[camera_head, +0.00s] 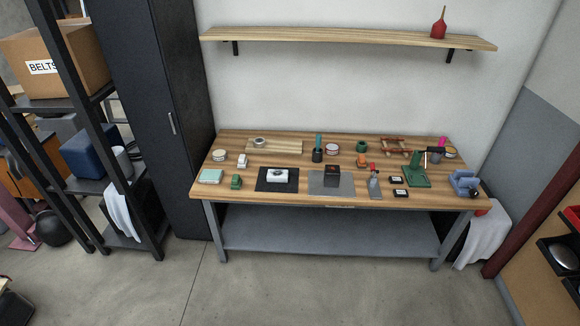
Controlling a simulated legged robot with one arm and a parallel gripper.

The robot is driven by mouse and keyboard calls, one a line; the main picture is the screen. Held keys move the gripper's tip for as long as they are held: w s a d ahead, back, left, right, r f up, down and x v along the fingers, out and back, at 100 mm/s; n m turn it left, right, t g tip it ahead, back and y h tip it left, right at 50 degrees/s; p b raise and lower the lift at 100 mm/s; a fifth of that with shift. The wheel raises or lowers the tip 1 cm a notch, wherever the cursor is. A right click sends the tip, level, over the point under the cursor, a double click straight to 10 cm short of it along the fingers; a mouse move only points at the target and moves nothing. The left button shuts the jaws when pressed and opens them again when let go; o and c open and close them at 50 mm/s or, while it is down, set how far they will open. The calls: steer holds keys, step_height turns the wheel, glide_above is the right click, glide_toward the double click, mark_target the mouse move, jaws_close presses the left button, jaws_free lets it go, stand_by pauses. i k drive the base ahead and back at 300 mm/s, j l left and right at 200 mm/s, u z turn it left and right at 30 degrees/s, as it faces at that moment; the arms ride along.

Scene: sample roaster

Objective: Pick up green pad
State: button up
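A pale green, flat, rectangular pad (211,176) lies on the wooden workbench (222,194), near its front left corner. A small darker green object (236,182) stands just to its right. The pad's top is uncovered and nothing is seen resting on it. My gripper is not in view.
Several small items stand on the bench, including a white device on a black mat (262,185), a dark box on a grey mat (317,186) and a green stand (415,178). A black cabinet (170,60) and shelf rack are left. Floor in front is clear.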

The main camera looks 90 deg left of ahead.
mark_target(237, 182)
steer(key=k+u, duration=0.15)
steer(key=u, duration=3.25)
